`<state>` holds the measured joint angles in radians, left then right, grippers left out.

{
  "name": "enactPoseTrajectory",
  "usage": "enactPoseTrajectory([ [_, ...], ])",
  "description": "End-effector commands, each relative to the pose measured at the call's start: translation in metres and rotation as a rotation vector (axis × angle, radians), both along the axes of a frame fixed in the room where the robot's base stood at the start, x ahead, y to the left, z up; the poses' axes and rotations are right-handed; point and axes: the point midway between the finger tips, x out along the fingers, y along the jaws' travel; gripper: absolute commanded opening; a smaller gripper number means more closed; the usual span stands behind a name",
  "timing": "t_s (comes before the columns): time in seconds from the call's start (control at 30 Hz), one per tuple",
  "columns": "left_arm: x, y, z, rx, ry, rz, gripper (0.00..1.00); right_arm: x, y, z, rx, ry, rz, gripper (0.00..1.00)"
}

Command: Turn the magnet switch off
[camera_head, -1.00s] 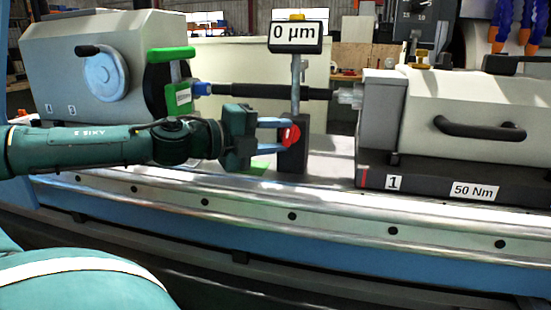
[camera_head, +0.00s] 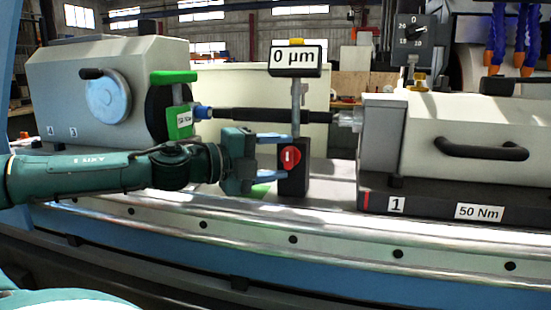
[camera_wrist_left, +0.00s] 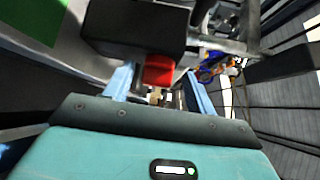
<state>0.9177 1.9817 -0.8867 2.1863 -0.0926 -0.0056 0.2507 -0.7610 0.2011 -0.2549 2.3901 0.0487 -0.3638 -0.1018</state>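The magnet switch is a round red knob (camera_head: 292,156) with a white mark, on the front of a black magnet base (camera_head: 293,184). In the head view the mark looks upright. My left gripper (camera_head: 286,157) is open, with one blue finger above the knob and one below it. In the left wrist view the red knob (camera_wrist_left: 158,70) shows between the two fingers, nearer the left one, with a gap to the right finger. My right gripper is not in view.
A post (camera_head: 296,105) rises from the base to a "0 µm" display (camera_head: 295,58). A dark shaft (camera_head: 265,115) runs close by. A green clamp (camera_head: 179,120) is at left, the tailstock (camera_head: 450,125) at right. The rail (camera_head: 330,235) lies in front.

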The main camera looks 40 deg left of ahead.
Motion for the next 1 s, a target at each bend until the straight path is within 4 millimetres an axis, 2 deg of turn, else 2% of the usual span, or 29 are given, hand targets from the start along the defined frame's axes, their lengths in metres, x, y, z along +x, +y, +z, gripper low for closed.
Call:
enactPoseTrajectory([
  [0.23, 0.000, -0.001, 0.001, -0.001, 0.001, -0.002, 0.57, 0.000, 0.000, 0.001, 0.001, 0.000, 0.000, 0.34],
  [0.33, 0.000, 0.000, 0.008, 0.000, 0.003, -0.001, 0.57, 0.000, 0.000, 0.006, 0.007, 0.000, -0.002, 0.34],
  [0.7, 0.000, 0.000, 0.079, 0.002, -0.001, 0.001, 0.57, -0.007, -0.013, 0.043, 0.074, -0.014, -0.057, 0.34],
  [0.83, 0.000, 0.000, 0.094, 0.002, -0.001, 0.001, 0.57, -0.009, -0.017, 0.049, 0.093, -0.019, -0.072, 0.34],
  [1.0, 0.000, 0.000, 0.100, -0.001, 0.000, -0.001, 0.57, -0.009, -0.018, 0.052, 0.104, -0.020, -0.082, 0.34],
])
